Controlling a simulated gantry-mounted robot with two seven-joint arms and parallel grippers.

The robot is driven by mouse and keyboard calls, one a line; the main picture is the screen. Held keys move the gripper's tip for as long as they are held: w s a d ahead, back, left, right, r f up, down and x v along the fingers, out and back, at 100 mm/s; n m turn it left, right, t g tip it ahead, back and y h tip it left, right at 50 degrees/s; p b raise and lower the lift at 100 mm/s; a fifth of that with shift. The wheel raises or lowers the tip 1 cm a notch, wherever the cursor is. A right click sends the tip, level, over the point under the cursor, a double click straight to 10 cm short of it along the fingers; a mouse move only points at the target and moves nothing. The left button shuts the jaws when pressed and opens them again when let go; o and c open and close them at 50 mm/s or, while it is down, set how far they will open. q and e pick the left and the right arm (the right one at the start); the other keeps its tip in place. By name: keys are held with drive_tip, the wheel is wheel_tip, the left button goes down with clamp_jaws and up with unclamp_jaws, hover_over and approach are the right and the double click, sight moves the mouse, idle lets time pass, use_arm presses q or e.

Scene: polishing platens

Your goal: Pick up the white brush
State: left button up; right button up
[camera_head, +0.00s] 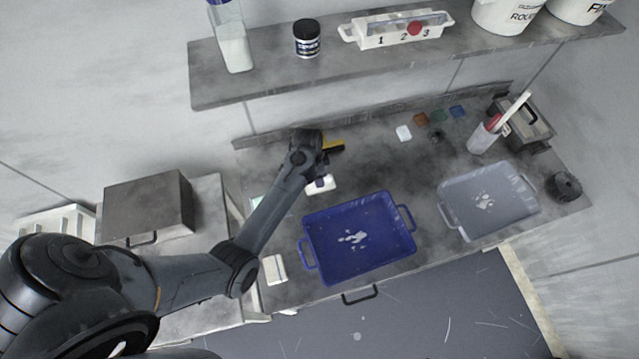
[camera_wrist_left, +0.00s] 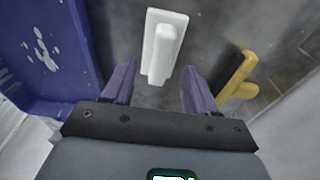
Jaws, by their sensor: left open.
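The white brush (camera_wrist_left: 163,45), a flat white block with a raised white grip, lies on the grey worktop. In the head view it shows partly beneath my left gripper (camera_head: 318,181), which hides some of it. In the left wrist view my left gripper (camera_wrist_left: 157,82) is open, with its two purple fingers apart and nothing held. The near end of the brush appears between the fingertips, and the rest extends beyond them. I cannot tell the exact height of the fingertips above it. My right gripper is not in view.
A blue tray (camera_head: 309,222) stands close by, and a yellow-handled brush (camera_head: 333,145) lies behind the gripper. A grey tray (camera_head: 447,213) stands farther right. A white block (camera_head: 274,269) lies near the front edge. A shelf (camera_head: 280,84) overhangs the back.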

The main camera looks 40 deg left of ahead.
use_arm(q)
drive_tip(key=f, duration=0.3)
drive_tip(key=w+f, duration=0.1)
drive_tip(key=shift+d+f+b, duration=0.25)
drive_tip(key=shift+b, duration=0.1)
drive_tip(key=shift+s+f, duration=0.1)
drive_tip(key=shift+f, duration=0.2)
idle(0.4)
clamp_jaws()
idle(0.3)
drive_tip(key=shift+r, duration=0.2)
